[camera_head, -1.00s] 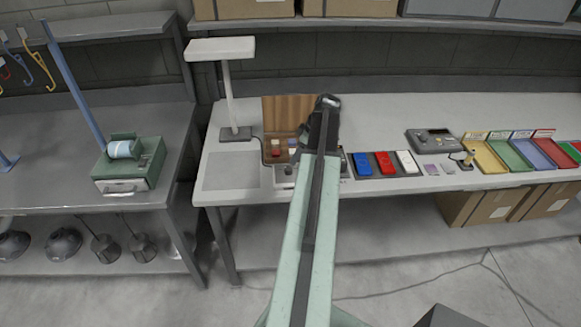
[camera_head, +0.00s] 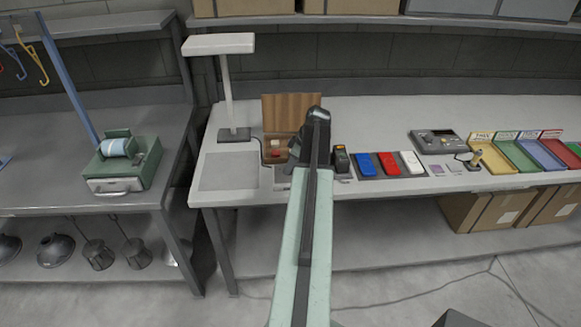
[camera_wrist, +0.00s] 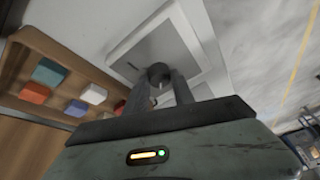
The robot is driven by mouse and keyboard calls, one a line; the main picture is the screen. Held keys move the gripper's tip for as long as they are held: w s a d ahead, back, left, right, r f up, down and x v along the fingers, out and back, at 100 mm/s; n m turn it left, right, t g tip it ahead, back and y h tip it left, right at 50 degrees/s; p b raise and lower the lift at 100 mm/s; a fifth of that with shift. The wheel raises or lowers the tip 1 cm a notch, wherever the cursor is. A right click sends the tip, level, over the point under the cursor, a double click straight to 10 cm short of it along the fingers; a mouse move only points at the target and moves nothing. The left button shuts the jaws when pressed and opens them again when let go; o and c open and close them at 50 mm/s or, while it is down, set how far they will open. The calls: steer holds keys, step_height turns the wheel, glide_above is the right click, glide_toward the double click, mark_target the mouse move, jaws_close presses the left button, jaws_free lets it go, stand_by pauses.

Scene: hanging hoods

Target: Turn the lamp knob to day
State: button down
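The desk lamp (camera_head: 219,44) stands at the left end of the white bench. In the wrist view, a round dark knob (camera_wrist: 160,74) sits on a pale square box (camera_wrist: 175,45). My gripper (camera_wrist: 158,88) points at this knob, with one finger on each side and a gap between them. I cannot tell whether the fingers touch the knob. In the head view, my own arm hides the knob and most of its box, beside the open wooden case.
The open wooden case (camera_head: 291,112) with coloured blocks lies close to my gripper. A dark upright device (camera_head: 341,160) and blue, red and white items (camera_head: 388,163) stand to the right. A grey mat (camera_head: 229,171) lies left, clear on top.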

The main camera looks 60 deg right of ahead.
steer(key=shift+a+m, duration=0.1)
steer(key=shift+m, duration=0.2)
steer(key=m+h, duration=0.2)
steer(key=m, duration=0.2)
steer(key=shift+a+m, duration=0.15)
steer(key=shift+m, duration=0.25)
steer(key=m+h, duration=0.1)
steer(key=m, duration=0.1)
steer(key=m+h, duration=0.1)
steer(key=m, duration=0.2)
steer(key=shift+g, duration=0.3)
steer(key=shift+m, duration=0.3)
steer(key=c, duration=1.1)
jaws_free()
steer(key=shift+o, duration=0.2)
steer(key=shift+r, duration=0.15)
